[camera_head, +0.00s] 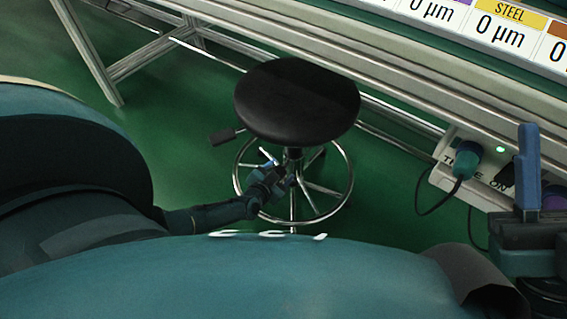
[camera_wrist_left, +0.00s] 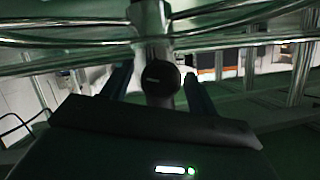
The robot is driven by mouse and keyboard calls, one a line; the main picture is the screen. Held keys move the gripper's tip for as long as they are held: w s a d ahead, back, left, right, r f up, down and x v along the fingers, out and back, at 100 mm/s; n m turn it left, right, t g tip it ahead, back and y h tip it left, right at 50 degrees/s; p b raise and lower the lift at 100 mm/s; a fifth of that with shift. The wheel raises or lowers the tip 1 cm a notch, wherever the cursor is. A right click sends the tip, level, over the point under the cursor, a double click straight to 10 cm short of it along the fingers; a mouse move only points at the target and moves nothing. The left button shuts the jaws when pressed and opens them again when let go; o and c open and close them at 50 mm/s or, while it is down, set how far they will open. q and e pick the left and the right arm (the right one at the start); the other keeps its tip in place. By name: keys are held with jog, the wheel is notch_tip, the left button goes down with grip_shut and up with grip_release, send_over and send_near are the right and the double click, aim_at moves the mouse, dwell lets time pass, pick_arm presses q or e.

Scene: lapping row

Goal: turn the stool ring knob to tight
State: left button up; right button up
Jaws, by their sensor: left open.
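The stool (camera_head: 297,100) has a round black seat, a chrome column and a chrome foot ring (camera_head: 349,190) with spokes. The ring knob (camera_wrist_left: 160,78) is a round black knob facing the left wrist camera, on the column close to the spokes. My left gripper (camera_head: 275,172) is low beside the column, inside the ring's outline. Its two fingers stand apart on either side of the knob, with a gap showing on each side in the left wrist view. The knob is hidden in the head view. My right gripper (camera_head: 528,170) shows partly at the right edge, far from the stool.
A metal-framed bench (camera_head: 400,80) runs behind the stool. A power box (camera_head: 440,178) with a green lamp, a plug (camera_head: 466,159) and hanging cables is at the right.

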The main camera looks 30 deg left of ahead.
pick_arm(q)
jog(key=shift+w, duration=0.2)
jog(key=c, duration=1)
jog(key=shift+a+n+h, duration=0.1)
jog(key=shift+n+h, duration=0.8)
jog(key=shift+n, duration=0.2)
jog(key=shift+n+h, duration=0.8)
jog(key=shift+n, duration=0.4)
